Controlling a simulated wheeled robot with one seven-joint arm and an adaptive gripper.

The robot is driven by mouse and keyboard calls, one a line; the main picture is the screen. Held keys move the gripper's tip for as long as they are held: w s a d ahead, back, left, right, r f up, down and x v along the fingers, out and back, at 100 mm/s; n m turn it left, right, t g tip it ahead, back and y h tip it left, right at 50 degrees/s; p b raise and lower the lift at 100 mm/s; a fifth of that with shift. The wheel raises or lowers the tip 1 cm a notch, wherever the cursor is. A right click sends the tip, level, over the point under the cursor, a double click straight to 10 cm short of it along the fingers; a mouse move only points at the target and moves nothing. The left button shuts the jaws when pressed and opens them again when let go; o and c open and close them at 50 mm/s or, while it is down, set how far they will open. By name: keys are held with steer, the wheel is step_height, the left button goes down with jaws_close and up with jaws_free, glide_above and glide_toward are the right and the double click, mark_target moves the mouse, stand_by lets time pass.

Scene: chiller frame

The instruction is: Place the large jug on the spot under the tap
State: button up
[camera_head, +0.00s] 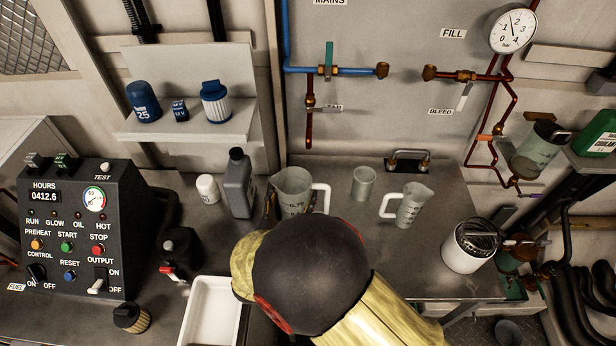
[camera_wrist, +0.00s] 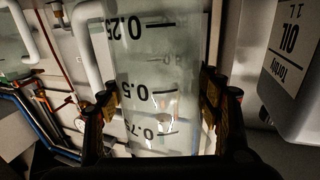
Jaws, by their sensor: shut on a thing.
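The large jug (camera_head: 293,184) is a clear, measured vessel with a white handle on its right, at the back of the bench. My gripper (camera_head: 291,204) is shut on it, one finger on each side. In the wrist view the jug (camera_wrist: 158,70) fills the middle, its marks upside down, between the fingers (camera_wrist: 160,110). My arm hides the bench in front. I cannot tell whether the jug touches the bench; no marked spot shows.
A grey oil bottle (camera_head: 239,184) stands close left of the jug, with a white tub (camera_head: 208,189) beyond. A clear beaker (camera_head: 363,183) and smaller jug (camera_head: 411,205) stand right. A white tray (camera_head: 211,312) lies front left.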

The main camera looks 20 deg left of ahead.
steer(key=w+f+b, duration=0.3)
steer(key=w, duration=0.8)
steer(key=shift+d+f, duration=0.2)
steer(key=shift+d, duration=0.2)
steer(key=shift+f+b, duration=0.1)
steer(key=shift+b, duration=0.2)
steer(key=o, duration=1.2)
steer(key=shift+o, duration=0.2)
